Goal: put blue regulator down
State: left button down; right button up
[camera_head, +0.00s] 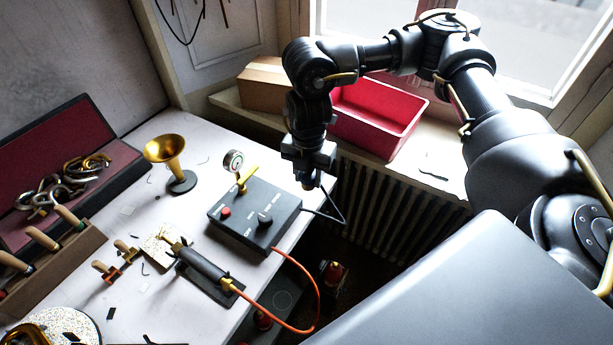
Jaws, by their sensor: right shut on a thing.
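My right gripper (308,180) hangs pointing down just past the right edge of the workbench, beside a dark control box (253,215). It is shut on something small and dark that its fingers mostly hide. No clearly blue regulator can be made out in the view, and I cannot tell whether the held thing is it. A round gauge (233,161) and a yellow brass fitting (246,179) stand at the back of the box. My left gripper is not in view.
A black hand tool (203,268) with an orange hose lies in front of the box. A brass horn bell (166,150) stands behind left. A red bin (378,117) and a cardboard box (263,82) sit on the windowsill. A radiator (375,205) is below the sill.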

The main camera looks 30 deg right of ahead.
jog(key=w+d+f, duration=0.1)
jog(key=w+f, duration=0.1)
jog(key=w+d+f, duration=0.1)
jog(key=w+f, duration=0.1)
jog(key=w+d+f, duration=0.2)
jog(key=w+f, duration=0.1)
jog(key=shift+w+f, duration=0.15)
jog(key=shift+f, duration=0.75)
jog(key=shift+w+f, duration=0.1)
jog(key=shift+f, duration=0.8)
jog(key=shift+s+b, duration=0.1)
jog(key=shift+b, duration=0.2)
jog(key=o, duration=1.2)
jog(key=shift+f, duration=0.15)
